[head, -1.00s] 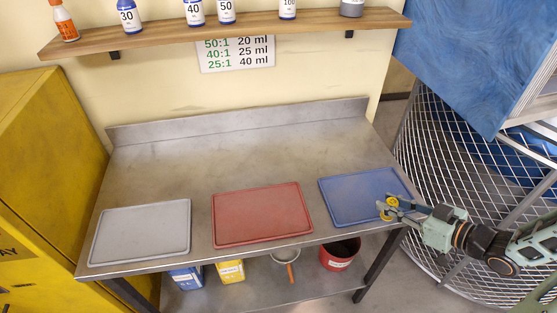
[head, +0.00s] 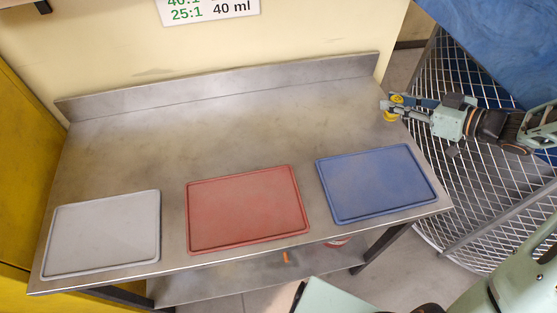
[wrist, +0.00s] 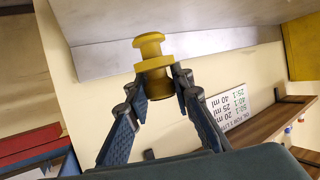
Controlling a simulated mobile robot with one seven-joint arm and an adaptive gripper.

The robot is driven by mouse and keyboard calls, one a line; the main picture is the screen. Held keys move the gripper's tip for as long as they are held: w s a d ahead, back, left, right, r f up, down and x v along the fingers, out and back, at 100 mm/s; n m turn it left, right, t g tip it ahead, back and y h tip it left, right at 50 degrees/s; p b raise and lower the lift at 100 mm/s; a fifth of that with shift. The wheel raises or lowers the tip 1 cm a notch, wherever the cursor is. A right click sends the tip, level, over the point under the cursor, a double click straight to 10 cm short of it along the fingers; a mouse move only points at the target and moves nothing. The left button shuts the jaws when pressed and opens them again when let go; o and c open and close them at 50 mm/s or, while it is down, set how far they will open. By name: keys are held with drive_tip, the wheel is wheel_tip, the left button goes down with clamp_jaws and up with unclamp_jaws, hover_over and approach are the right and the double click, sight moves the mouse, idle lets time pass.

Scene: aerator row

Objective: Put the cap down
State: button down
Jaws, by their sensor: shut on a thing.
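The yellow cap (wrist: 155,66) is held between the two fingertips of my gripper (wrist: 160,90) in the wrist view. It has a round knob, a wide flange and a narrower body between the fingers. In the head view my gripper (head: 393,108) is shut on the cap (head: 391,115), at the right end of the steel table (head: 230,120), beyond the blue tray. The cap appears to be above the table; its exact height cannot be told.
A grey tray (head: 103,233), a red tray (head: 247,208) and a blue tray (head: 377,184) lie empty along the table's front. The table behind them is clear up to its raised back edge. A wire mesh structure (head: 470,190) stands at the right.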

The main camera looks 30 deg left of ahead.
drive_tip(key=a+r+n+g+y+b, duration=0.1)
drive_tip(key=a+r+g+b, duration=0.15)
drive_tip(key=a, duration=0.55)
drive_tip(key=a+r+n+g+b, duration=0.1)
drive_tip(key=a+r+n, duration=0.15)
drive_tip(key=a, duration=0.55)
drive_tip(key=shift+m, duration=0.45)
drive_tip(key=s+a+f, duration=0.1)
drive_tip(key=a+f, duration=0.1)
drive_tip(key=a, duration=0.1)
drive_tip(key=s+a+f+b, duration=0.1)
drive_tip(key=s+a+f, duration=0.1)
drive_tip(key=a+f, duration=0.1)
drive_tip(key=s+a+f+b, duration=0.1)
drive_tip(key=s+a+f, duration=0.1)
drive_tip(key=a, duration=0.3)
drive_tip(key=shift+a+f, duration=0.25)
drive_tip(key=shift+f, duration=0.2)
drive_tip(key=shift+a+f, duration=0.3)
drive_tip(key=shift+s+a+f+b, duration=0.1)
drive_tip(key=shift+a+f+b, duration=0.1)
drive_tip(key=shift+f, duration=0.75)
drive_tip(key=shift+s+a+f+b, duration=0.1)
drive_tip(key=shift+f+b, duration=0.05)
drive_tip(key=shift+f, duration=0.75)
drive_tip(key=shift+f, duration=0.2)
drive_tip(key=c, duration=1.7)
unclamp_jaws()
